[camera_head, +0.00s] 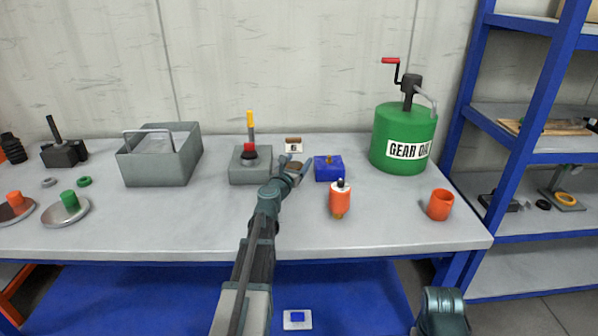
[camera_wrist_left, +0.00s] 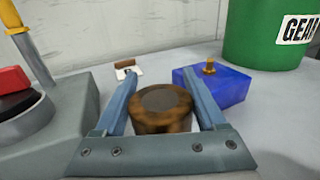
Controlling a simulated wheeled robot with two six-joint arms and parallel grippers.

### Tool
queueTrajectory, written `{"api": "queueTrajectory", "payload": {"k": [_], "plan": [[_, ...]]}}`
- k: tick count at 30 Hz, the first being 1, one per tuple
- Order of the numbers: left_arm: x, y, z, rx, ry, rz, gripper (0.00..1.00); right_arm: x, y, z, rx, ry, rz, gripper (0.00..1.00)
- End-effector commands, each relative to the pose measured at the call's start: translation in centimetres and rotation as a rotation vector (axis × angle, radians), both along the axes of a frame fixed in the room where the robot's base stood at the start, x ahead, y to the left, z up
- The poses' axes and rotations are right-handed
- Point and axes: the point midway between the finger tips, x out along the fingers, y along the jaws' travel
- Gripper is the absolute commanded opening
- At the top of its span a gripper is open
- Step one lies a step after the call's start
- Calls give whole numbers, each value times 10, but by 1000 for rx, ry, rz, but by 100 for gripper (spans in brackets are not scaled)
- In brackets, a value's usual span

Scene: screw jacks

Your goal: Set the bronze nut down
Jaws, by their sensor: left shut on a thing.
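The bronze nut (camera_wrist_left: 162,108) is a round, brown, mottled piece with a flat grey-brown top. In the left wrist view it sits between the two blue-grey fingers of my left gripper (camera_wrist_left: 160,95), which is shut on it. In the head view my left gripper (camera_head: 292,164) is over the back middle of the table (camera_head: 200,225), between the grey block and the blue block. The nut's underside is hidden, so I cannot tell whether it touches the table. My right gripper is not in view.
A grey block (camera_head: 240,176) with a red-and-black knob stands left of the gripper. A blue block (camera_head: 327,172) with a brass stud stands close on its right. A small card with a brown piece (camera_head: 293,143) lies behind. An orange bottle (camera_head: 340,200) stands in front, right.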

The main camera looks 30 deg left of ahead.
Motion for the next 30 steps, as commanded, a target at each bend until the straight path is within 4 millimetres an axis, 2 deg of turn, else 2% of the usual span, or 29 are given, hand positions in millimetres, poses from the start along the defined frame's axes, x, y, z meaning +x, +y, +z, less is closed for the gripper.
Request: {"api": "queueTrajectory", "payload": {"k": [1, 3, 10, 20, 30], "plan": [[10, 3, -1, -1, 0, 0, 0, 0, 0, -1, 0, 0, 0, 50], [14, 4, -1, -1, 0, 0, 0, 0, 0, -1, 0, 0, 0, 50], [13, 3, -6, -1, 0, 1, 0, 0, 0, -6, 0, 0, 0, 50], [12, 3, -38, -1, 0, 0, 0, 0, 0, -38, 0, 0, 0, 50], [12, 3, -37, -1, 0, 0, 0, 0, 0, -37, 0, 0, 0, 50]]}}
